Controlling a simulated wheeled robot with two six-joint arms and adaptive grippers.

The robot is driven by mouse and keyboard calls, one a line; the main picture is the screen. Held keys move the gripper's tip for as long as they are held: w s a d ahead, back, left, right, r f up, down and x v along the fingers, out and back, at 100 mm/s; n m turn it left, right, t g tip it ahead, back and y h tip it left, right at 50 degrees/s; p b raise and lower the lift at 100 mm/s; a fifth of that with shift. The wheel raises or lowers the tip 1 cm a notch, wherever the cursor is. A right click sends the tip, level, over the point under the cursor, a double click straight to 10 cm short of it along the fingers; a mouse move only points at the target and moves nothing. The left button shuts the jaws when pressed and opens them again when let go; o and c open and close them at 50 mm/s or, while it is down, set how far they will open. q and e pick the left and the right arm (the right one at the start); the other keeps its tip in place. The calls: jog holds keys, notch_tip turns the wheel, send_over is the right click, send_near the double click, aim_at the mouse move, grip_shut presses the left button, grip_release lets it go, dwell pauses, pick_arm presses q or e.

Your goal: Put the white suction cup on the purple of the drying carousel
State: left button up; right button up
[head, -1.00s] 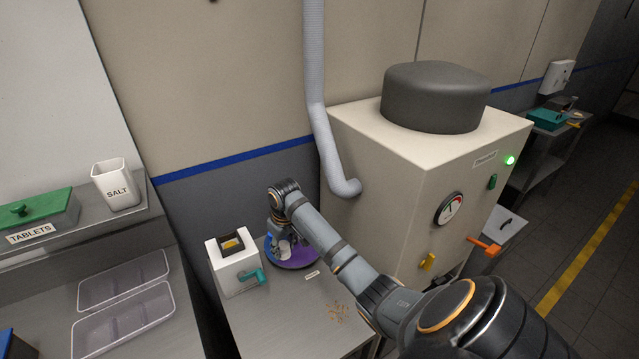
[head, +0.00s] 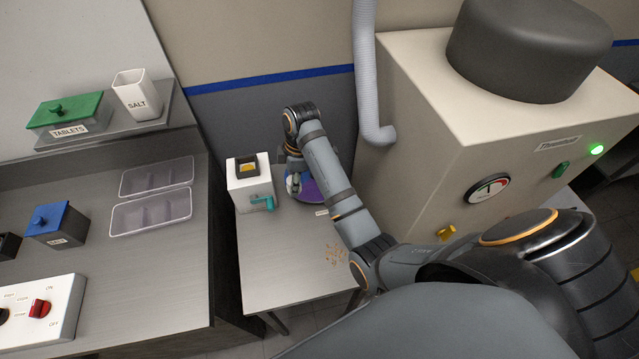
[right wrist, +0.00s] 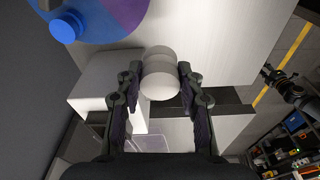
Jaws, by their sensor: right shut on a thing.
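My right gripper (right wrist: 158,82) is shut on the white suction cup (right wrist: 160,76), a pale round piece between its fingertips in the right wrist view. In the head view this gripper (head: 293,183) is at the left side of the drying carousel, and the arm hides part of the disc. The drying carousel (head: 303,193) is a round disc with purple and blue areas. In the right wrist view its purple area (right wrist: 124,10) lies at the top, beyond the cup, and the cup appears apart from it. A blue round piece (right wrist: 66,27) sits at the blue area. My left gripper is out of view.
A white box with a teal handle (head: 249,186) stands just left of the carousel. The large cream machine (head: 420,110) and a grey hose (head: 366,70) are close on the right. Crumbs (head: 336,254) lie on the small table (head: 270,270). Clear trays (head: 152,213) lie on the left bench.

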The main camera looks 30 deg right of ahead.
jog(key=s+a+r+n, duration=0.1)
jog(key=a+r+n, duration=0.2)
jog(key=a, duration=0.1)
jog(key=shift+n+g, duration=0.3)
jog(key=shift+n, duration=0.2)
jog(key=w+d+f+b, duration=0.1)
jog(key=d+f, duration=0.2)
jog(key=d, duration=0.1)
jog(key=w+d+f+b, duration=0.1)
jog(key=d+f, duration=0.1)
jog(key=d, duration=0.2)
jog(key=w+d+f+b, duration=0.1)
jog(key=d+f, duration=0.2)
jog(key=d, duration=0.1)
jog(key=shift+f, duration=0.35)
jog(key=shift+d+f, duration=0.45)
jog(key=shift+f, duration=0.05)
notch_tip(320, 180, down, 3)
jog(key=shift+w+f+p, duration=0.1)
jog(key=shift+p, duration=0.6)
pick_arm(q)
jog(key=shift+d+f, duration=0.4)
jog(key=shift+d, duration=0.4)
pick_arm(e)
jog(key=shift+f, duration=0.1)
